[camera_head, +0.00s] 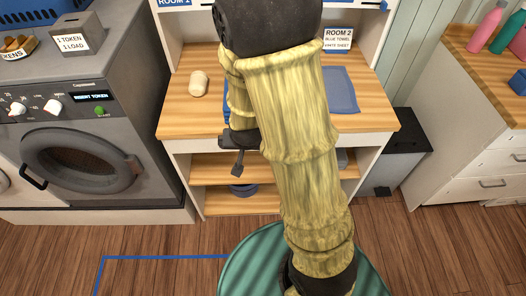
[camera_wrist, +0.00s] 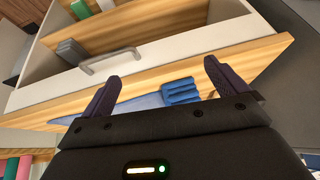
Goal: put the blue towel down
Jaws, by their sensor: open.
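In the wrist view my gripper (camera_wrist: 158,88) is open, its two dark fingers spread wide. A folded blue towel (camera_wrist: 181,91) shows beyond and between the fingers, apart from either one as far as I can see. It lies on or against a flat blue piece (camera_wrist: 146,102) on a wooden surface. In the head view flat blue material (camera_head: 342,90) lies on the wooden top of the shelf unit, right of my arm.
The shelf unit's wooden top (camera_head: 180,116) also bears a small beige object (camera_head: 198,83). A ROOM 2 sign (camera_head: 338,39) stands behind. A grey washing machine (camera_head: 85,140) is left. A dark bin (camera_head: 398,155) and a counter with bottles (camera_head: 485,28) are right.

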